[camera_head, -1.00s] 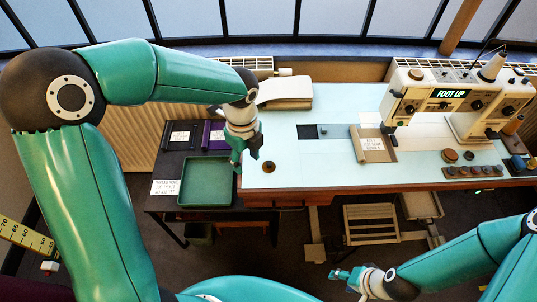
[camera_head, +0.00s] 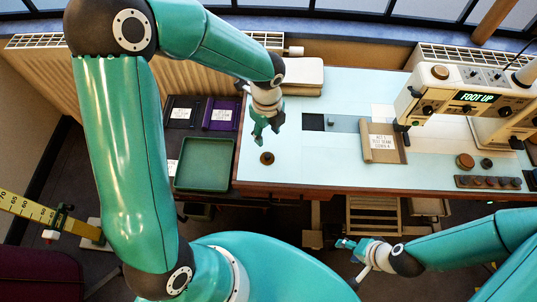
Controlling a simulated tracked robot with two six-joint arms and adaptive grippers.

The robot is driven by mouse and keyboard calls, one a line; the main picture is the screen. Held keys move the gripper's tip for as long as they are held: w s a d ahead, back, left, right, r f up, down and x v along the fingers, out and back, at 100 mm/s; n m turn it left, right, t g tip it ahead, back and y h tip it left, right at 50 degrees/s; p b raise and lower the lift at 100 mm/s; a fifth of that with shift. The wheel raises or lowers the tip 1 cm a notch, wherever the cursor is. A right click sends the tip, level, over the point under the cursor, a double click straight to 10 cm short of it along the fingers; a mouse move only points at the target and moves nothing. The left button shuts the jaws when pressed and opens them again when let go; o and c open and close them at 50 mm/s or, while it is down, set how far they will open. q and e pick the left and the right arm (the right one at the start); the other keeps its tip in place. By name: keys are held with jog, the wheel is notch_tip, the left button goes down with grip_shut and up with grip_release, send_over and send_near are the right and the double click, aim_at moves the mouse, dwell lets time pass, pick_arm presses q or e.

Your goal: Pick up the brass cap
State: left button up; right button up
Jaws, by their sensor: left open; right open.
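A small round brass-brown piece with a dark centre (camera_head: 267,158) lies on the pale table top near its front left edge; it may be the brass cap, but it is too small to be sure. My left gripper (camera_head: 266,133) is open and empty, just behind it in the picture, fingers pointing down; contact is not visible. Another brown disc (camera_head: 465,161) lies at the right, beside a small dark round piece (camera_head: 486,164). A brass-coloured round top (camera_head: 440,72) sits on the sewing machine. My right gripper (camera_head: 346,243) is open and empty, in front of the table.
A green tray (camera_head: 204,186) stands left of the table, with black and purple cases (camera_head: 220,114) behind it. A labelled brown folder (camera_head: 381,154) lies mid-table. The sewing machine (camera_head: 470,95) stands at right. A strip of several round pieces (camera_head: 488,190) lies along the front edge.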

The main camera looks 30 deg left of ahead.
pick_arm(q)
send_over(268, 155)
jog(key=f, duration=0.5)
jog(key=shift+w+a, duration=0.25)
jog(key=shift+a, duration=0.1)
jog(key=f, duration=0.4)
jog(key=shift+s+d+f, duration=0.25)
jog(key=shift+s, duration=0.05)
jog(key=shift+f, duration=0.45)
grip_shut()
